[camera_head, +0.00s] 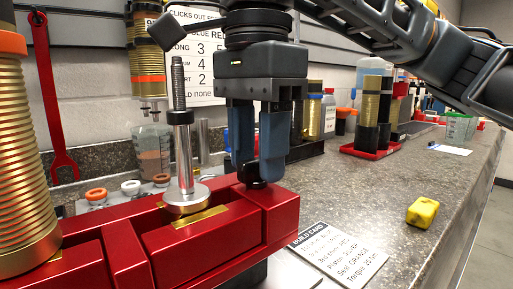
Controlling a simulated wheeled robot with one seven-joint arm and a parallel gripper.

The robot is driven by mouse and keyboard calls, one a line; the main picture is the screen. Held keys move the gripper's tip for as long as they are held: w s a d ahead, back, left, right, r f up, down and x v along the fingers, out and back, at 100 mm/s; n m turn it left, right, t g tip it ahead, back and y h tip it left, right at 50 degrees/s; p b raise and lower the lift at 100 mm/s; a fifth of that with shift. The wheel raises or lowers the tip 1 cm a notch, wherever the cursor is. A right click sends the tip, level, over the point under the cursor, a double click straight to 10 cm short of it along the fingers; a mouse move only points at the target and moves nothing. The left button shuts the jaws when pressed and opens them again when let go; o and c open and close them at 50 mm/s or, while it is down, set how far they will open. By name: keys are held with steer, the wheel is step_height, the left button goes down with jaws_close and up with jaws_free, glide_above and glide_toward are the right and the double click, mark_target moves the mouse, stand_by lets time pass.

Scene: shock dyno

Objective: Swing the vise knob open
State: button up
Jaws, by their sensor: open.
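The red vise (160,250) fills the lower left. A dark round knob (258,181) sits on its top near the right end. My gripper (256,170) points down over this knob with its two blue fingers open. The fingertips reach down to about the knob's height, one at its left and one at its right. I cannot tell whether they touch it. The knob's upper part and far side are partly hidden by the fingers. A silver shock shaft (184,150) with a disc at its foot stands upright in the vise, left of my gripper.
A gold coil-spring shock (25,160) stands at the far left. A build card (340,252) and a yellow block (422,212) lie on the grey counter (375,195). A red tray (372,149) with shock parts and several bottles stand behind. The counter's right middle is mostly clear.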

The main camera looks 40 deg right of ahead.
mark_target(257, 158)
step_height(257, 158, up, 8)
steer(key=shift+f+p, duration=0.15)
steer(key=shift+p, duration=0.4)
